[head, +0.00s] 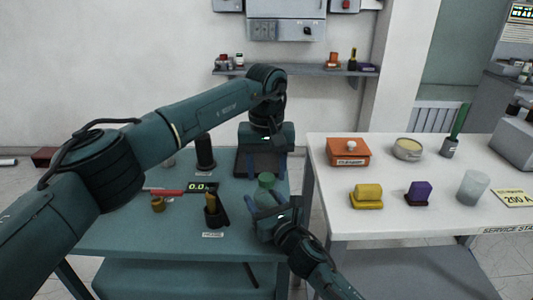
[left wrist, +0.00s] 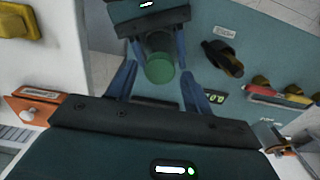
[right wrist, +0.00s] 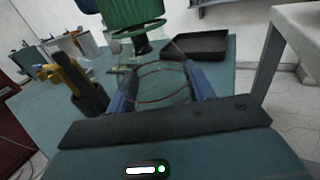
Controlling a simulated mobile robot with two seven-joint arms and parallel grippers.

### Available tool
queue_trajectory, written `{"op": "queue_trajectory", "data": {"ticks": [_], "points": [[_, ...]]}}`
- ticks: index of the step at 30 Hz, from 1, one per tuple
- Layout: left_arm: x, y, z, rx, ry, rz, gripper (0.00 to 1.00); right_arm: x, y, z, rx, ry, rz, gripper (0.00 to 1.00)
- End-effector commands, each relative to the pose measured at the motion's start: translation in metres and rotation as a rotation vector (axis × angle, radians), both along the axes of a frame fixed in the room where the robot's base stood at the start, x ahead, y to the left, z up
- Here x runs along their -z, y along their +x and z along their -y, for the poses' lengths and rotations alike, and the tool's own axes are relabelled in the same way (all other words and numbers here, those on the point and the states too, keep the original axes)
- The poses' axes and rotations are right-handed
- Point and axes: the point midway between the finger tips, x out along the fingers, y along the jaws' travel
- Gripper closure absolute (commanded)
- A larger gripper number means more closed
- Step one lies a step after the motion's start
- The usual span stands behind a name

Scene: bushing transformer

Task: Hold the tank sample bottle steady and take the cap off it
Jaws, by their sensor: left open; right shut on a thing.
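The tank sample bottle has a clear body and a green cap (head: 266,181). It stands upright at the teal bench's right edge. My right gripper (head: 268,208) is shut on its body. In the left wrist view the cap (left wrist: 160,68) faces me, with the glass body (left wrist: 157,42) behind it between the right fingers. The right wrist view shows the cap (right wrist: 132,14) on top of the clear body (right wrist: 160,85). My left gripper (head: 264,168) points down over the bottle and is open. Its fingers (left wrist: 158,88) are on either side of the cap, apart from it.
The teal bench (head: 130,237) holds a display (head: 201,187), a red-handled tool (head: 166,192) and a dark holder (head: 214,214). A black tray (right wrist: 196,46) lies behind the bottle. A white table (head: 340,220) at right carries an orange box (head: 347,151), blocks and a glass cylinder (head: 472,188).

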Motion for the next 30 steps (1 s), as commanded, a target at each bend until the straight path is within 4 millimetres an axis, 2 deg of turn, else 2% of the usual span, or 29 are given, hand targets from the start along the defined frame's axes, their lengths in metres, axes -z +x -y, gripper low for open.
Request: {"op": "queue_trajectory", "data": {"ticks": [4,12,27,30], "points": [[0.0092,-0.0004,-0.0001,0.0,0.0,-0.001,0.49,0.0005,-0.0001,0.0,0.0,0.0,-0.001,1.0],[0.0102,-0.0001,0.0,0.0,0.0,0.0,0.49,0.0005,0.0,0.0,0.0,0.0,-0.001,1.0],[0.0098,-0.0001,-0.0001,0.0,0.0,0.0,0.9,0.0006,-0.0001,0.0,0.0,0.0,-0.001,1.0],[0.0098,-0.0001,-0.0001,-0.002,0.0,0.0,0.95,0.0006,-0.0001,0.0,0.0,0.0,-0.001,1.0]]}}
